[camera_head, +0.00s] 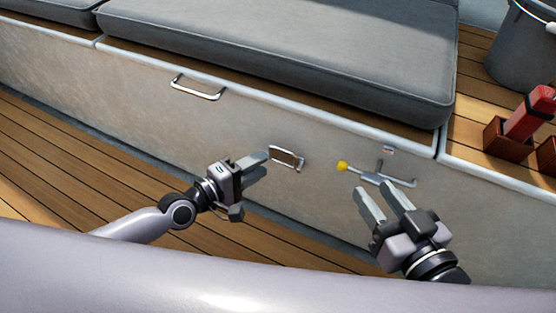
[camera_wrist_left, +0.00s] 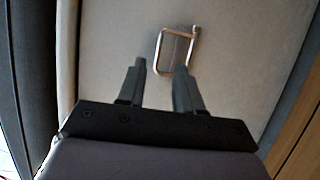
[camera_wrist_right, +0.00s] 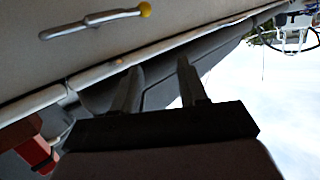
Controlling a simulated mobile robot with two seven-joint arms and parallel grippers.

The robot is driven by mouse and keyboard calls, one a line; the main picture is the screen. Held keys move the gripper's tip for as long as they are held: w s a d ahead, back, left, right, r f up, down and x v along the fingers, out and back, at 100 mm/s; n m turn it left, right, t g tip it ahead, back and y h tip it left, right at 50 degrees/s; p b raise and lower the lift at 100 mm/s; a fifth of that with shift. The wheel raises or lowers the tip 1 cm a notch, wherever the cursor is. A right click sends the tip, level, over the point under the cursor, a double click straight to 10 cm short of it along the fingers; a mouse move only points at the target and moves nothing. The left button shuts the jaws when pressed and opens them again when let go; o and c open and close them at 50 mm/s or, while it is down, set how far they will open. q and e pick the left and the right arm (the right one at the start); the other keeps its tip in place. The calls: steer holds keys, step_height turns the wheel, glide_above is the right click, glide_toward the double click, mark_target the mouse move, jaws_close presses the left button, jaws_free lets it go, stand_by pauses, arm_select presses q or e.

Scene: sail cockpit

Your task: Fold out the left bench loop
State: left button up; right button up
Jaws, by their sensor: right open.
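A small metal loop on a plate (camera_head: 287,157) sits on the pale front wall of the bench (camera_head: 130,75). The loop (camera_wrist_left: 193,50) also shows in the left wrist view, just ahead of the fingertips; how far it stands out from its plate is hard to tell. My left gripper (camera_head: 265,164) is open and empty, close to the loop's left side in the head view. In the left wrist view its fingers (camera_wrist_left: 160,66) are apart, with nothing between them. My right gripper (camera_head: 372,188) is open and empty, below the yellow-knobbed lever.
A metal handle (camera_head: 196,94) is at the upper left of the wall. A lever with a yellow knob (camera_head: 342,166) is right of the loop. A grey cushion (camera_head: 280,50) tops the bench. A red object (camera_head: 530,112) and a bucket (camera_head: 522,45) stand at right.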

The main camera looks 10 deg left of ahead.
arm_select(q)
steer(key=b+x, duration=0.1)
steer(key=x, duration=0.5)
steer(key=shift+w+d, duration=0.25)
jaws_close()
